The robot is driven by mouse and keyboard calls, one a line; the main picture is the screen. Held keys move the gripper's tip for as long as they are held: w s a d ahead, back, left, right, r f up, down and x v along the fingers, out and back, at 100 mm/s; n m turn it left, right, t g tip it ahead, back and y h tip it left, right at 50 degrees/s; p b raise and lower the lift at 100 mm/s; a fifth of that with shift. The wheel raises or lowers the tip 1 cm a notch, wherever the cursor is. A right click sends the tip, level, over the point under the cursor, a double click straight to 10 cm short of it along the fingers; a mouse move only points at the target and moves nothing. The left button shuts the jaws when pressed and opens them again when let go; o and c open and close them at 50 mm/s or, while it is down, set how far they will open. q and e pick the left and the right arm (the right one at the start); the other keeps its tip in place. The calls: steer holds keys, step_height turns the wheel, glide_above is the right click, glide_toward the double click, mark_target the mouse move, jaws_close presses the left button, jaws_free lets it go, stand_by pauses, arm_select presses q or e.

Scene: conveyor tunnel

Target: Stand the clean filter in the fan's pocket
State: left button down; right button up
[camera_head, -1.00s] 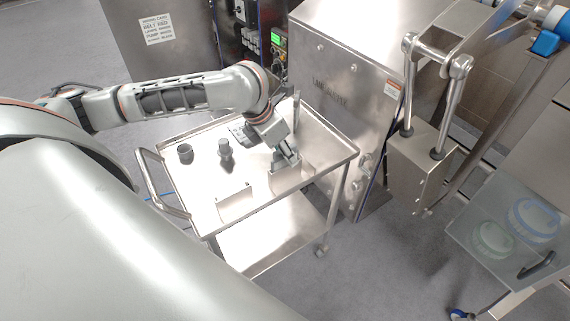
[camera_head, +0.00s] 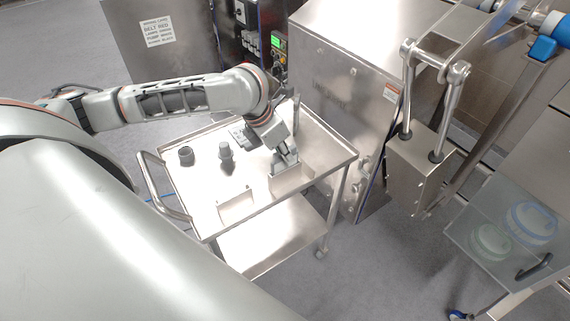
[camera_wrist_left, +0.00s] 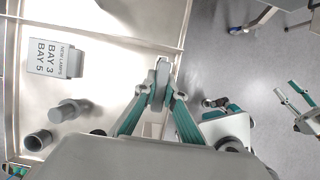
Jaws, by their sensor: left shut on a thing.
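My left gripper (camera_head: 288,160) is over the right-hand open metal bin (camera_head: 291,182) on the steel cart. In the left wrist view its teal fingers (camera_wrist_left: 160,85) are shut on a small grey piece between the tips. The fingers cover most of that piece, so I cannot tell whether it is the clean filter. I cannot make out the fan's pocket in either view. My right gripper (camera_wrist_left: 287,90) shows small at the right of the left wrist view, its two teal fingers apart and empty. The head view does not show it.
The cart (camera_head: 262,210) also carries a dark cup (camera_head: 186,155), a dark knobbed part (camera_head: 226,152) and a left-hand bin (camera_head: 236,206). A large steel cabinet (camera_head: 340,75) stands close behind the cart.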

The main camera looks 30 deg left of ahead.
arm_select(q)
steer(key=shift+r+p, duration=0.5)
steer(key=shift+p, duration=0.2)
steer(key=shift+r, duration=0.65)
steer(key=shift+r, duration=0.1)
step_height(320, 180, up, 2)
steer(key=shift+r, duration=2.1)
steer(key=shift+s, duration=0.15)
